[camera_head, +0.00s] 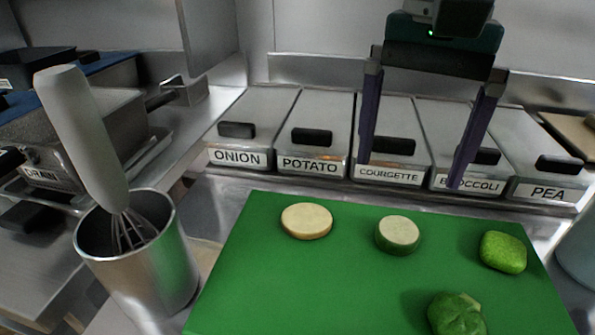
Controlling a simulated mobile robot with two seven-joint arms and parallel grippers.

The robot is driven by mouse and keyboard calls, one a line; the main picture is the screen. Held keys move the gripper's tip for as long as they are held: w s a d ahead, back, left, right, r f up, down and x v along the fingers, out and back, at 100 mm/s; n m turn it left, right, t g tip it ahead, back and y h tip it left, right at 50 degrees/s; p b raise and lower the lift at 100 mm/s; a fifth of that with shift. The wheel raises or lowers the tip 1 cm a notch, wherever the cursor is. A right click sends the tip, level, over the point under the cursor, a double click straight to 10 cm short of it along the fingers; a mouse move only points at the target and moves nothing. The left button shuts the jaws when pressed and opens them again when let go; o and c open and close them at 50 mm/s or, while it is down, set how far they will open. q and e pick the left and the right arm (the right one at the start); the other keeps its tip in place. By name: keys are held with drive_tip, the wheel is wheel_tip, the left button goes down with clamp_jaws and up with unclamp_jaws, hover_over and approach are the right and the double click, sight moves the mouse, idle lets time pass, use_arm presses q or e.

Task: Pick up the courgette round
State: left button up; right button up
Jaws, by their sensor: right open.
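The courgette round (398,234) is a short disc with a pale top face and a dark green rim. It lies flat on the green cutting board (290,285), near the board's back edge. My right gripper (411,172) reaches down from the top with its two purple fingers wide apart. It is open and empty, above and behind the round, in front of the lidded bins. The fingers do not touch the round. My left gripper is not in the picture.
A pale round slice (306,221), a bright green piece (502,252) and a lumpy green piece (456,314) also lie on the board. Labelled bins, including the courgette bin (390,173), line the back. A metal pot (140,260) with a whisk stands left.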

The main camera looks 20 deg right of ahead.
sight(399, 230)
drive_tip(key=f, duration=0.2)
drive_tip(key=s+f, duration=0.1)
drive_tip(key=f, duration=0.2)
drive_tip(key=f+b, duration=0.1)
drive_tip(key=f, duration=0.2)
drive_tip(key=shift+s+d, duration=0.1)
drive_tip(key=shift+s, duration=0.1)
drive_tip(key=shift+f, duration=0.55)
drive_tip(key=c, duration=1.1)
drive_tip(key=shift+o, duration=0.2)
